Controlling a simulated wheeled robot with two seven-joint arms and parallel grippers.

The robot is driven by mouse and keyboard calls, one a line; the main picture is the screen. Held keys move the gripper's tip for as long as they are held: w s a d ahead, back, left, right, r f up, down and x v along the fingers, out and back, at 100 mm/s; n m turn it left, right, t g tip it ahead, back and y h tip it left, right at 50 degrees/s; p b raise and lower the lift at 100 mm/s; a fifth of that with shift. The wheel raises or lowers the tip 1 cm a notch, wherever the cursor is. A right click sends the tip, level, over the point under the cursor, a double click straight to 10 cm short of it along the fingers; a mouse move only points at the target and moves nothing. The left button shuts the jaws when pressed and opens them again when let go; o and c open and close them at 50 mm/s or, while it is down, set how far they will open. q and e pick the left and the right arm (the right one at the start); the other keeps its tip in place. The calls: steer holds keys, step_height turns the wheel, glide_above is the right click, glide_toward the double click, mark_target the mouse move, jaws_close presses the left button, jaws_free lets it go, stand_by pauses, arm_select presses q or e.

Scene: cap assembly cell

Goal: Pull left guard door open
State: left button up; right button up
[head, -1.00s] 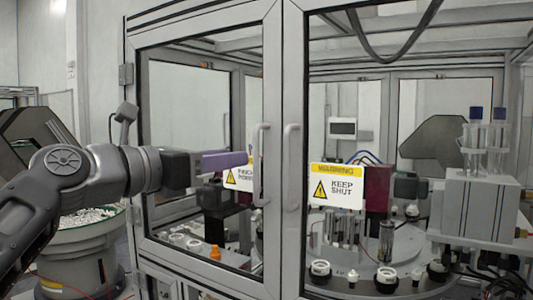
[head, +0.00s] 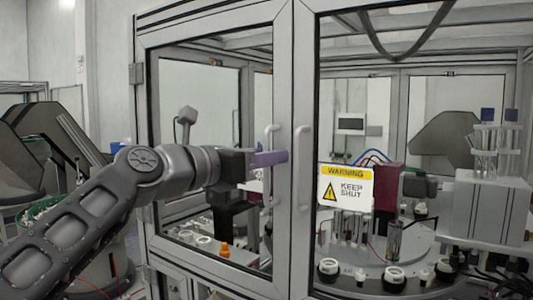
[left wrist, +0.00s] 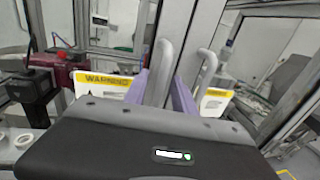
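The left guard door is a grey-framed clear panel (head: 281,90) and looks closed beside the right door. Its upright pale handle (head: 271,195) is near the middle seam. My left gripper (head: 270,158), with purple fingers, reaches in from the left at the handle's upper part. In the left wrist view, the fingers (left wrist: 160,92) are apart, with a handle bar (left wrist: 162,62) between them. The gripper looks open around it; contact with either finger is unclear. My right gripper is not in view.
The right door's handle (head: 302,165) stands close beside the left one. A yellow and white warning sign (head: 345,187) is on the right door. Behind the glass are a round machine table (head: 375,262) and a grey block with vials (head: 490,205). A feeder bowl (head: 30,212) stands at left.

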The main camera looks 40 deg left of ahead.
arm_select(q)
jaws_close()
stand_by(1.4)
